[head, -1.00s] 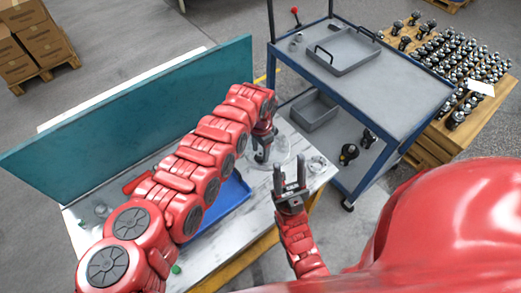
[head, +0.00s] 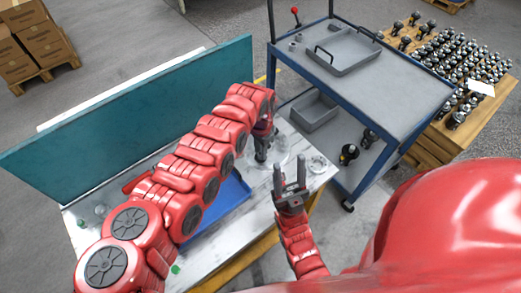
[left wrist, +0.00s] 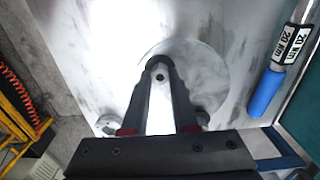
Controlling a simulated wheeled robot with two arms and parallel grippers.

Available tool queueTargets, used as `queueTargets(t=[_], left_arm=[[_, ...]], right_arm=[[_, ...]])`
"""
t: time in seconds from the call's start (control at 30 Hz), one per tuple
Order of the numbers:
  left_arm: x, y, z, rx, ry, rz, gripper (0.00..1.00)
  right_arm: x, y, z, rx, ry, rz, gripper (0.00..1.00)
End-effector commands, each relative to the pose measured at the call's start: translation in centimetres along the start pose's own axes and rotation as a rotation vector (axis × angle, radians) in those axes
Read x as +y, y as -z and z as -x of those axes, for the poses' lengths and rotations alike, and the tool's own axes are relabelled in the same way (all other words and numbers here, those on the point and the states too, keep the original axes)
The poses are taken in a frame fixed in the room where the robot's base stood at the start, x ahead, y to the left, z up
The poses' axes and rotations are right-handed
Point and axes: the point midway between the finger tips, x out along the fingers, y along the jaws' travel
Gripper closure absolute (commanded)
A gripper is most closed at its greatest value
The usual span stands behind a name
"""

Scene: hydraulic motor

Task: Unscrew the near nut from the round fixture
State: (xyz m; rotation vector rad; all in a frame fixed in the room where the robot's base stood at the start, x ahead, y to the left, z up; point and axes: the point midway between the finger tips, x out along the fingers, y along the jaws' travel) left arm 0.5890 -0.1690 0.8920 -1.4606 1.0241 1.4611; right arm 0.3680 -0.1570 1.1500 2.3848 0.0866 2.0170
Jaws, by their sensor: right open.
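The round fixture, a pale grey disc (left wrist: 215,78), lies on the marbled table top in the left wrist view. It also shows in the head view (head: 282,150), partly behind my left arm. My left gripper (left wrist: 160,72) points down over the disc. Its fingertips are close together around a small grey nut with a dark hole (left wrist: 159,77), mostly covered by the fingers. In the head view my left gripper (head: 261,153) reaches down to the fixture. My right gripper (head: 290,180) is open and empty, in front of the table's right end.
A blue tray (head: 226,208) lies on the table under my left arm. A teal panel (head: 130,110) stands along the back. A blue-handled torque tool (left wrist: 266,92) lies beside the fixture. A blue-framed cart (head: 400,85) stands at the right.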

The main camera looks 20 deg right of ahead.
Motion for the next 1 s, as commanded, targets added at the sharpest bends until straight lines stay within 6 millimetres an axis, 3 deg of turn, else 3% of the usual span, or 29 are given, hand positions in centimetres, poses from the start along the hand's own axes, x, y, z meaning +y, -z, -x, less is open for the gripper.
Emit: queueTargets(t=[0.27,0.6,1.0], left_arm=[[-0.02,0.02,0.04,0.001,0.001,0.022,1.00],[-0.02,-0.01,-0.05,0.000,0.001,0.479,1.00],[-0.06,0.12,-0.05,0.004,0.002,0.580,1.00]], right_arm=[[0.00,0.01,-0.08,0.000,0.000,0.000,0.50],[0.00,0.00,-0.02,0.000,0.000,0.000,0.50],[-0.02,-0.08,0.44,0.000,0.000,0.000,0.50]])
